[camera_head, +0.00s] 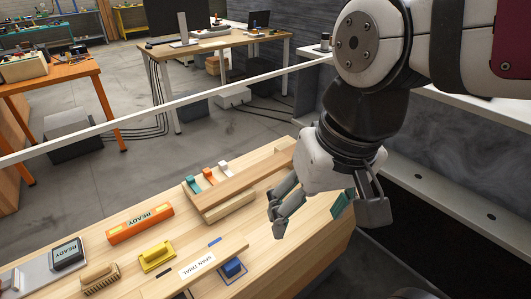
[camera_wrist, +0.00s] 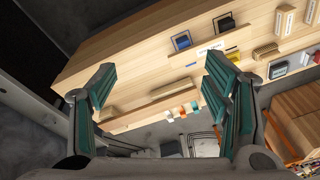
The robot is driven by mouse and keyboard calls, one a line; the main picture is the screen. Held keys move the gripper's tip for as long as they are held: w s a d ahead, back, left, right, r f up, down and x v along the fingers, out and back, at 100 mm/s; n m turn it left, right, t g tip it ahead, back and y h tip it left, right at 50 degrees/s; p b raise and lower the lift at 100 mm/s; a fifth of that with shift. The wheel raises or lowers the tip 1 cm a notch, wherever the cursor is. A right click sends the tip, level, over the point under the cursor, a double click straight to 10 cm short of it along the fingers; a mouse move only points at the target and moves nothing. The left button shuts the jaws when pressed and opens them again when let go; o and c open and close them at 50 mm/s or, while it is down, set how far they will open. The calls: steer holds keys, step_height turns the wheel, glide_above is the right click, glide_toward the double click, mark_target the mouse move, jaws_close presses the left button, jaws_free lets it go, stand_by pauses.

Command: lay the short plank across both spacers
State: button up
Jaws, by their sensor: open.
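A short pale plank (camera_head: 230,208) lies on the workbench, along the front of a longer, browner board (camera_head: 245,178). It also shows in the wrist view (camera_wrist: 175,89), between my fingers. The wrist view shows the blue spacer (camera_wrist: 182,41) and a dark block (camera_wrist: 224,23), seemingly the other spacer, apart along that strip. The dark block is not clear in the head view. My gripper (camera_head: 314,218) is open and empty above the bench's right end, right of the plank.
Teal, orange and white pegs (camera_head: 208,174) stand behind the longer board. Bare bench lies between the plank and the labelled strip.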

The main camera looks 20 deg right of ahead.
steer(key=s, duration=0.1)
steer(key=s+d+n, duration=0.1)
steer(key=s, duration=0.1)
steer(key=shift+s+d+n+t+h, duration=0.25)
steer(key=shift+d+n+t+h, duration=0.05)
steer(key=shift+h, duration=0.1)
steer(key=shift+r, duration=0.1)
step_height(320, 180, up, 8)
steer(key=t+p, duration=0.1)
steer(key=p, duration=0.6)
steer(key=shift+t, duration=0.3)
